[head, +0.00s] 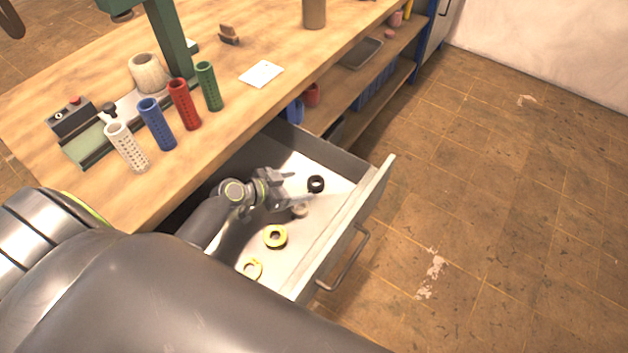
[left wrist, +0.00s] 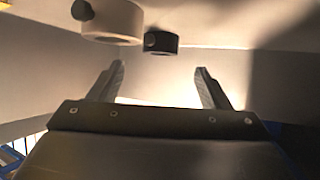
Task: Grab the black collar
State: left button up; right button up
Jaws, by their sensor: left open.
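The black collar (head: 316,184) is a small dark ring lying on the white floor of the open drawer (head: 345,190), toward its far end. In the left wrist view the black collar (left wrist: 161,42) shows beyond my fingertips and roughly centred between them, with a round knob on its side. My left gripper (head: 291,186) is inside the drawer, just left of the black collar and apart from it. It also shows in the left wrist view (left wrist: 160,69), its two fingers open with nothing between them. My right gripper is not in view.
A beige collar (head: 300,211) lies close to the black one; it also shows in the left wrist view (left wrist: 112,20). Two yellow collars (head: 275,237) (head: 252,269) lie nearer. Drawer walls surround them. The wooden bench (head: 230,110) holds coloured perforated cylinders (head: 157,125).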

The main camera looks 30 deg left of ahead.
aim_at(320, 181)
pick_arm(q)
jog(key=shift+p+x, duration=0.3)
jog(key=shift+x, duration=2.6)
jog(key=c, duration=1.2)
